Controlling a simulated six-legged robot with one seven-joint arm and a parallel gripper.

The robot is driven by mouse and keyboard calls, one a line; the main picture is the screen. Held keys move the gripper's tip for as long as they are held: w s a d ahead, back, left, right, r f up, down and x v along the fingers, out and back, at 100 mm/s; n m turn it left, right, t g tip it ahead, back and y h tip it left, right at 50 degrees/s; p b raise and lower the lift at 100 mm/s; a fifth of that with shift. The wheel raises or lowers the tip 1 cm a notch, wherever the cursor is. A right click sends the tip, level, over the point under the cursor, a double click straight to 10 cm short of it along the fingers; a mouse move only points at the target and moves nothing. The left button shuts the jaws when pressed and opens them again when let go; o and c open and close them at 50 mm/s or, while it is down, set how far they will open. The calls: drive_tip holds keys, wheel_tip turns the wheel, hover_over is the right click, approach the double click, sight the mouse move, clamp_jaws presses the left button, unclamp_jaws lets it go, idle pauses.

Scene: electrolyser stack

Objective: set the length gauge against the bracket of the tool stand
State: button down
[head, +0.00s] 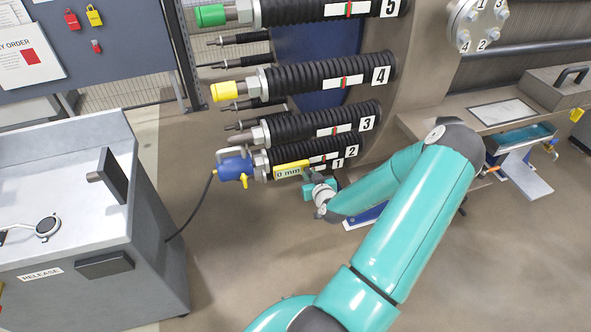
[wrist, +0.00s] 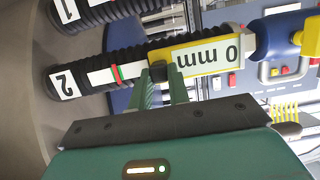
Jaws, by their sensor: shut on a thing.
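The length gauge is a yellow-framed plate marked "0 mm" (head: 292,170). It lies along the front of the black spring stack labelled 2 (head: 318,153); I cannot tell whether it touches. In the wrist view the gauge (wrist: 208,58) appears upside down, its far end close to a blue and yellow tool. My gripper (head: 311,175) is shut on the gauge's dark grip piece; the fingertips (wrist: 158,76) clasp it in the wrist view. No tool stand or bracket is clearly identifiable; a dark upright plate (head: 108,178) stands on the grey console at the left.
The blue tool (head: 234,168) sits on a rod end, its hose running to the grey console (head: 75,140). More spring stacks (head: 325,75) rise above. At the right is a shelf (head: 465,112) with a handled grey box (head: 556,90). Floor between console and arm is clear.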

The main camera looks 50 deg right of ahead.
drive_tip(key=shift+s+a, duration=0.3)
drive_tip(key=shift+s, duration=0.2)
drive_tip(key=shift+s+a, duration=0.25)
drive_tip(key=shift+s, duration=0.2)
drive_tip(key=shift+s, duration=0.1)
drive_tip(key=shift+s+a, duration=0.5)
drive_tip(key=shift+s, duration=0.3)
drive_tip(key=shift+s+a, duration=0.5)
drive_tip(key=shift+s, duration=0.3)
idle(0.4)
